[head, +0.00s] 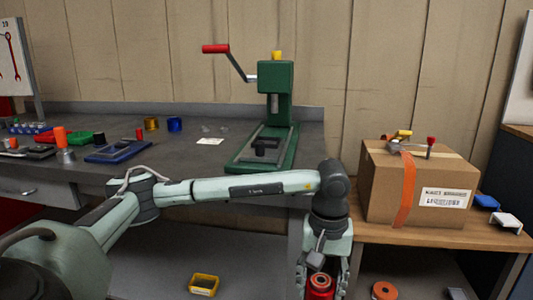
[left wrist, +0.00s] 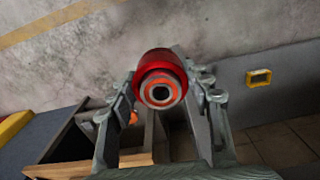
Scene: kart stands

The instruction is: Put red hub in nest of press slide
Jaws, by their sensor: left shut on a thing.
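My left gripper (head: 321,281) hangs low at the bottom of the head view, in front of the bench and left of the cardboard box. It is shut on the red hub (head: 320,283), which also shows between the two fingers in the left wrist view (left wrist: 161,66). The hub's round end with a dark bore faces the wrist camera. The green press (head: 276,92) stands on the grey bench with its red-handled lever out to the left. Its slide with a dark nest (head: 265,146) sits at the front of the press base; I see nothing in the nest. My right gripper is out of view.
A cardboard box (head: 421,187) with a clamp on top stands on a wooden table at the right. Blue and yellow rings, a blue tray (head: 117,150) and small parts lie on the bench's left. A yellow bin (head: 204,284) sits below.

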